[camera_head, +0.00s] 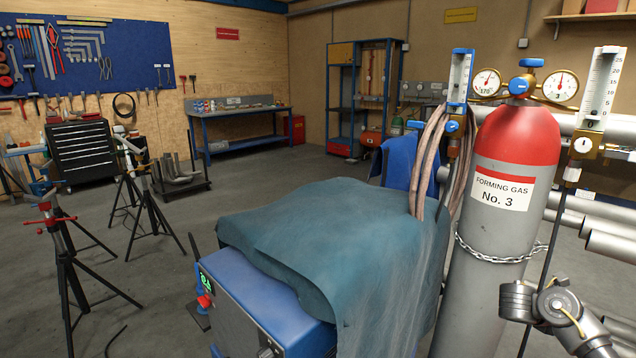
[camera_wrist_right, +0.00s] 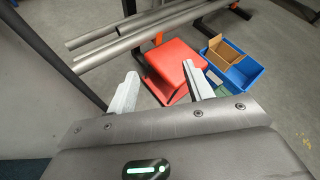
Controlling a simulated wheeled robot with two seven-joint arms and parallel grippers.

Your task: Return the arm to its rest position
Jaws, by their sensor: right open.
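My right arm (camera_head: 556,306) comes in at the lower right of the head view, with its grey joint in front of the lower right side of the gas cylinder. Its gripper is not visible in that view. In the right wrist view my right gripper (camera_wrist_right: 162,88) is open, with its two pale fingers apart and nothing between them. Beyond the fingers a red box-like object (camera_wrist_right: 174,68) stands lower down, apart from them. My left arm and left gripper are not in view.
The grey cylinder with a red top (camera_head: 518,135), labelled Forming Gas No. 3, stands chained beside a blue machine (camera_head: 255,312) under a teal cloth (camera_head: 325,235). Metal pipes (camera_wrist_right: 140,32) and a blue crate (camera_wrist_right: 236,74) lie beyond the right gripper. Tripod stands (camera_head: 65,265) are at left.

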